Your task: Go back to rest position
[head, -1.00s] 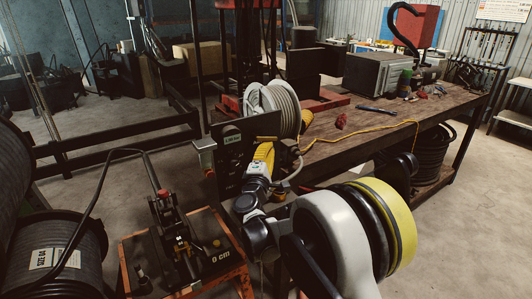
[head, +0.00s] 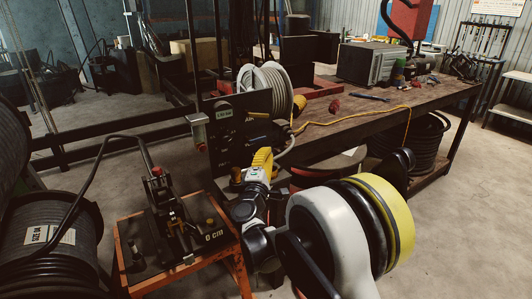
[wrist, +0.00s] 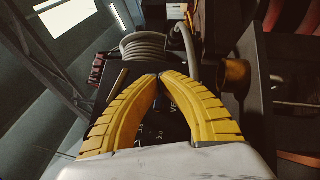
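My gripper (head: 263,153) points away from me, in front of and a little below a black control panel (head: 236,112) at the bench's left end. In the wrist view my gripper (wrist: 160,77) has two yellow ribbed fingers that curve together, with their tips meeting or nearly so. No object shows between them. The panel's dark face with small lettering (wrist: 172,108) lies beyond the fingers, partly hidden by them. The crimper (head: 170,213) stands on an orange-framed stand to the left of my arm, apart from it.
A grey hose reel (head: 268,85) stands behind the panel. The wooden bench (head: 375,118) carries tools and a yellow cord. Black hose spools (head: 48,225) stand at the left. Open floor lies at the right.

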